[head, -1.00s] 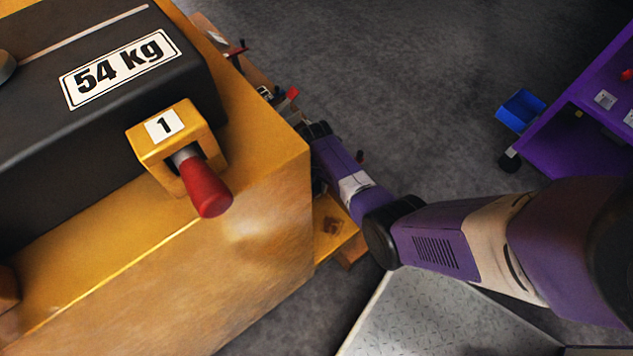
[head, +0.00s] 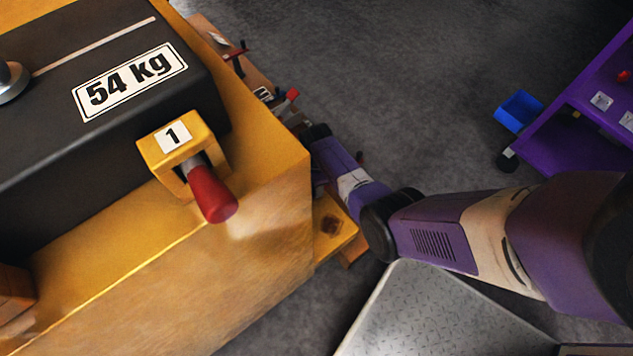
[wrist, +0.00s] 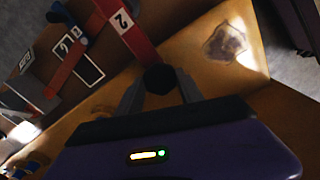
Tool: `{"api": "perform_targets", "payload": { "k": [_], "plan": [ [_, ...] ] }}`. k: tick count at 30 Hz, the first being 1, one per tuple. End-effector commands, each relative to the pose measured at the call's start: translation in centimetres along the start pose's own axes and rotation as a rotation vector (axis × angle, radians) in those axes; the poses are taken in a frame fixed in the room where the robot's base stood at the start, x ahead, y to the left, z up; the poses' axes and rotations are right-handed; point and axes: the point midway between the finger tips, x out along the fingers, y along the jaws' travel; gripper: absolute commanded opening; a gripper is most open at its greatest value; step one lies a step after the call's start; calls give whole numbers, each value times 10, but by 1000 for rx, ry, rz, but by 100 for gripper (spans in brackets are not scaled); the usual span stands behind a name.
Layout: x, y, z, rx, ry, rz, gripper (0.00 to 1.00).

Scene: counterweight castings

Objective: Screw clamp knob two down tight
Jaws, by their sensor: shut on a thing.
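The black clamp knob (wrist: 160,79) is in the wrist view, beside the foot of a red clamp arm (wrist: 135,38) labelled 2. My gripper (wrist: 160,88) is shut on the knob, with one grey finger on each side of it. The knob's underside and screw are hidden, so I cannot tell how far down it sits. The knob is over a yellow surface (wrist: 190,55). In the head view my gripper and this knob are hidden behind the large yellow block (head: 215,285).
A black 54 kg casting (head: 60,140) lies on the yellow block. A yellow bracket (head: 172,136) labelled 1 with a red handle (head: 212,195) stands at its corner. A purple shelf unit (head: 590,125) with a blue bin (head: 519,110) is at right. Open grey floor (head: 400,90) lies between.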

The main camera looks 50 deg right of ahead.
Motion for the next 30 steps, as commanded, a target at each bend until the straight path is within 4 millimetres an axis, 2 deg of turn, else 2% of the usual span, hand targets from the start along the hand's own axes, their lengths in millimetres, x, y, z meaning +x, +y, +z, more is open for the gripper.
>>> {"api": "perform_targets", "payload": {
  "k": [21, 30],
  "plan": [
    [-2, 2, -1, 677, 1, 2, 4],
    [-3, 3, -1, 911, 4, 3, 4]
  ]
}}
